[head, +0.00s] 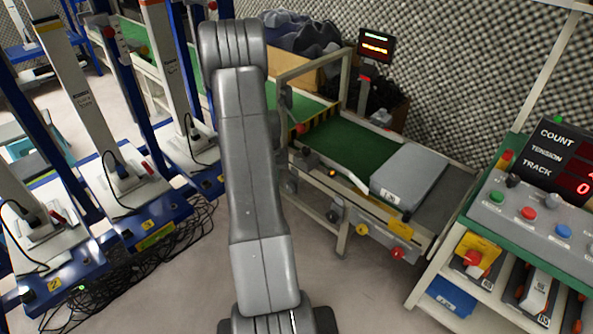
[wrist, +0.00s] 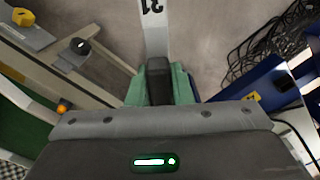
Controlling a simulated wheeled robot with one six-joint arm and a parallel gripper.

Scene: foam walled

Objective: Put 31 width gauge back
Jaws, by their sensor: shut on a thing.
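The 31 width gauge (wrist: 154,32) shows in the wrist view as a pale strip marked "31", running up from my gripper to the top edge. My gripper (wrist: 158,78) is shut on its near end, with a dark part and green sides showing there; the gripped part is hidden. The gauge is above the floor, beside the conveyor frame. In the head view my own arm covers the middle, and I cannot make out the gripper or the gauge for certain.
A conveyor (head: 345,150) with a grey slab (head: 408,176) stands right of my arm. A control console (head: 530,215) is at the right, above shelves with a blue bin (head: 451,297) and several tools. Blue-framed machines (head: 125,190) and loose cables (head: 165,255) are at the left.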

